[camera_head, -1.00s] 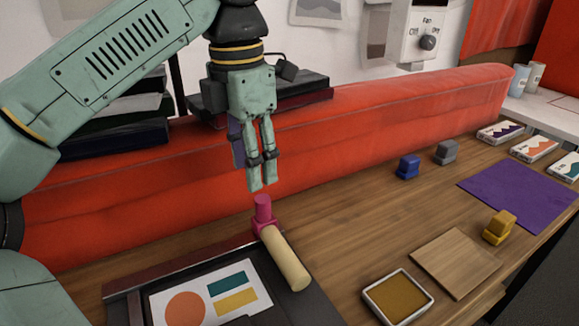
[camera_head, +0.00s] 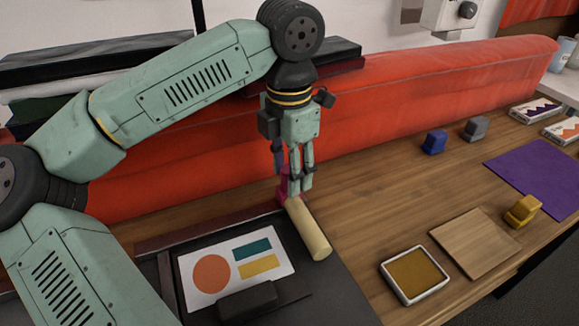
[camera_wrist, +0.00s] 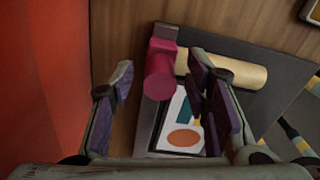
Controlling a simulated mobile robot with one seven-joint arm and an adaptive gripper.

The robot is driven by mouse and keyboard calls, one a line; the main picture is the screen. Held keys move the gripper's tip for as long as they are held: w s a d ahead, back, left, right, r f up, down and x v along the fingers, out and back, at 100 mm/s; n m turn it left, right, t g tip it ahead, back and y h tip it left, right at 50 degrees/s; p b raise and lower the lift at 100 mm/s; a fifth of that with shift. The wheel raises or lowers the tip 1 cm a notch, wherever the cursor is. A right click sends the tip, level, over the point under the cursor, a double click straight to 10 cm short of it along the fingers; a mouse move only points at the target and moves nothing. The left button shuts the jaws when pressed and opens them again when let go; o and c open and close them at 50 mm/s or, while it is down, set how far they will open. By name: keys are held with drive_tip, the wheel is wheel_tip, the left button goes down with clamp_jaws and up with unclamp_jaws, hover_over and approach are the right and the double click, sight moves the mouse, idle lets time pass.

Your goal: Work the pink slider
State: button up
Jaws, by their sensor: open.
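The pink slider (camera_head: 283,190) is an upright knob at the far end of a cream roller (camera_head: 308,230), by the dark press bed's back edge. My gripper (camera_head: 300,189) points down over it and partly hides it in the head view. In the wrist view the pink slider (camera_wrist: 158,84) shows between the two spread purple-padded fingers, with a visible gap on the left side. The right finger is nearer to it and overlaps part of the roller in the picture. The gripper is open; I cannot tell whether a finger touches the slider.
A print sheet with coloured shapes (camera_head: 212,273) lies on the dark bed, with a dark block (camera_head: 247,301) at its front. A red padded barrier (camera_head: 420,92) runs behind. A yellow ink tray (camera_head: 414,274), wooden board (camera_head: 474,243) and small blocks stand to the right.

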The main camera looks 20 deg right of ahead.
drive_tip(key=shift+f, duration=0.2)
drive_tip(key=shift+c, duration=0.2)
clamp_jaws()
idle(0.6)
